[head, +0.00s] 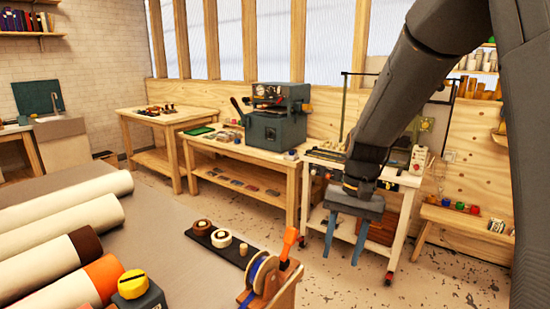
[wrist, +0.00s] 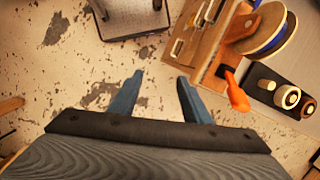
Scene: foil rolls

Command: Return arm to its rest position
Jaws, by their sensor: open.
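My gripper (head: 347,233) hangs from my dark grey arm in the right half of the head view, with its two blue-grey fingers pointing down. In the wrist view my gripper (wrist: 155,95) shows its fingers spread apart, with only speckled floor visible between them. It is open and empty. In the wrist view the right finger appears close to the wooden tape dispenser (wrist: 205,50); I cannot tell the depth between them. In the head view the dispenser, with a blue ribbon reel (head: 260,275) and an orange handle (head: 289,245), is to the left of and below my gripper.
Large rolls (head: 60,235) lie on the table at the left. A black strip (head: 222,244) holds small rolls. A green-grey machine (head: 275,120) stands on a wooden bench behind. A white wheeled cart (head: 395,225) stands behind my gripper. Speckled floor (head: 440,270) is open at the right.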

